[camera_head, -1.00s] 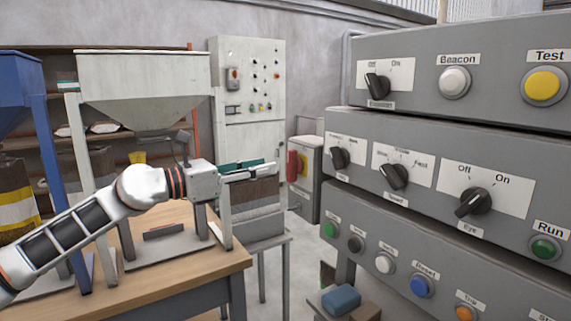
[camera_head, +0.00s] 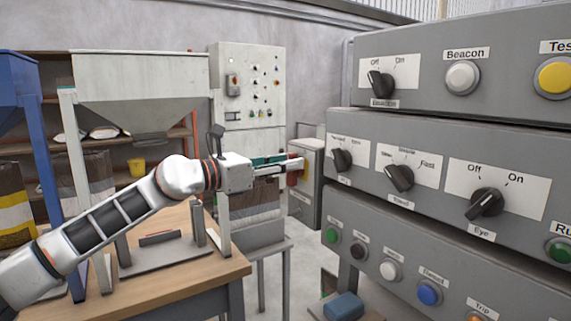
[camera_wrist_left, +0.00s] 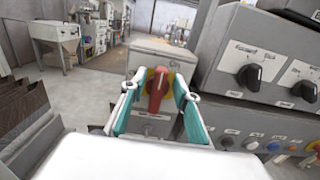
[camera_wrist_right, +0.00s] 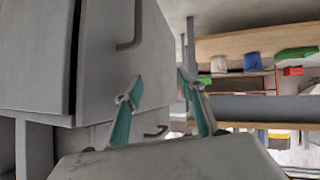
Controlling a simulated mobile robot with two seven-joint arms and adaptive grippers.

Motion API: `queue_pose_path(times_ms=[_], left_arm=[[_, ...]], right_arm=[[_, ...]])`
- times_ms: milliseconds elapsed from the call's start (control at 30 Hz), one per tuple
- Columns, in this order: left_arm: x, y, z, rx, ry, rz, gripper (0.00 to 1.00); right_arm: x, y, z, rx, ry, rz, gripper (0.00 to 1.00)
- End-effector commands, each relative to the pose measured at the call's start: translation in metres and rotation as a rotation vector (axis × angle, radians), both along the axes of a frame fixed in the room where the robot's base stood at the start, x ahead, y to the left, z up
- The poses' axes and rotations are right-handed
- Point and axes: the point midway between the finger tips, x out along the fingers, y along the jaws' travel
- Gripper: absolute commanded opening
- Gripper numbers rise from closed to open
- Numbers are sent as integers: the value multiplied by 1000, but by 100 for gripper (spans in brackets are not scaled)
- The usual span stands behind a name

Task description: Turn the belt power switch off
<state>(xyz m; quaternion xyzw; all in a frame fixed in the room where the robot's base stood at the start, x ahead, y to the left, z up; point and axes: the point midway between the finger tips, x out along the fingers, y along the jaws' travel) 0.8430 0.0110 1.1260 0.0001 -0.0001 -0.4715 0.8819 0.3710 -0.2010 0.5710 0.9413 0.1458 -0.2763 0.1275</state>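The belt power switch (camera_wrist_left: 158,85) is a red rotary handle on a yellow plate in the left wrist view. It is on the front of a grey box (camera_head: 304,208), which stands beyond the table in the head view. The handle looks roughly upright, and a partly readable "On" mark shows above it. My left gripper (camera_wrist_left: 159,94) is open, its teal-padded fingers on either side of the handle in the picture; I cannot tell whether they touch it. In the head view the left gripper (camera_head: 300,163) partly hides the switch. My right gripper (camera_wrist_right: 160,82) is open and empty.
A grey control console (camera_head: 432,125) with several knobs and buttons stands at the right, close to the box. A wooden table (camera_head: 190,275) and a hopper (camera_head: 140,90) are at the left. A grey cabinet (camera_wrist_right: 105,60) is near my right gripper.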

Motion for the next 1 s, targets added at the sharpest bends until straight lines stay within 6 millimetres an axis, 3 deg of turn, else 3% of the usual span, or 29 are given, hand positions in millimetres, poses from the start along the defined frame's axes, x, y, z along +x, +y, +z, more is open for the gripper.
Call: queue_pose_path(times_ms=[67,167,200,633,1000], left_arm=[[0,0,0,0,0,0,28],[0,0,0,0,0,0,2],[0,0,0,0,0,0,0],[0,0,4,-29,40,0,0],[3,3,8,-177,260,0,0]], right_arm=[[-1,0,-1,0,1,0,40],[-2,0,-2,0,5,-1,40],[-3,0,-3,-1,7,0,40],[-5,-2,-2,-5,10,-2,40],[-2,-13,11,-22,1,-19,40]])
